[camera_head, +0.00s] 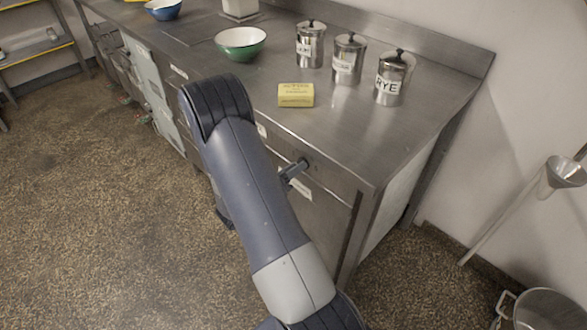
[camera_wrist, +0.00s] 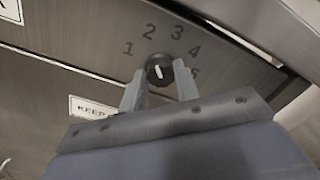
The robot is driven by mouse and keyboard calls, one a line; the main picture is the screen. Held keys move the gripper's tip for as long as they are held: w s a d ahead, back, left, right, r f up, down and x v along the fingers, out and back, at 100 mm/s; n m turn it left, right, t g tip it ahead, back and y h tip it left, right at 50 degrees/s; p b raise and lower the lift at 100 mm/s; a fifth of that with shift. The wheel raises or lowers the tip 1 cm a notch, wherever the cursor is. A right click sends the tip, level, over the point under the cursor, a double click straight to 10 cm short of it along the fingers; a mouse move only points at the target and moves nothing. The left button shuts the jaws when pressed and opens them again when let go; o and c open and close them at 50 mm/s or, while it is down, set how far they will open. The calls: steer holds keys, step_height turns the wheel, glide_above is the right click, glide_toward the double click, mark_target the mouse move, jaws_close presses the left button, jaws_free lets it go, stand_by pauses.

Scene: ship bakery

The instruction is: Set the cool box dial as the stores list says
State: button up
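The round dark dial (camera_wrist: 160,69) is on a grey metal front in the wrist view, with numbers 1 to 5 arched around it. A short pale mark shows near its middle and stands almost upright; which number it points to is hard to tell. My gripper (camera_wrist: 160,76) has one finger on each side of the dial. The fingers look spread a little wider than the dial, and contact is not clear. In the head view my arm hides the dial. No stores list can be made out.
A white label reading "KEEP" (camera_wrist: 94,107) is partly hidden by my gripper. On the steel counter (camera_head: 350,130) stand a yellow packet (camera_head: 296,95), a green bowl (camera_head: 241,44) and lidded tins, one marked RYE (camera_head: 393,79). A pot (camera_head: 545,310) stands at lower right. The floor at left is clear.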

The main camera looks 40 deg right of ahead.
steer(key=o, duration=0.4)
steer(key=shift+o, duration=0.2)
steer(key=a, duration=1)
steer(key=shift+s+a, duration=0.4)
steer(key=d, duration=1)
steer(key=shift+w+d, duration=0.4)
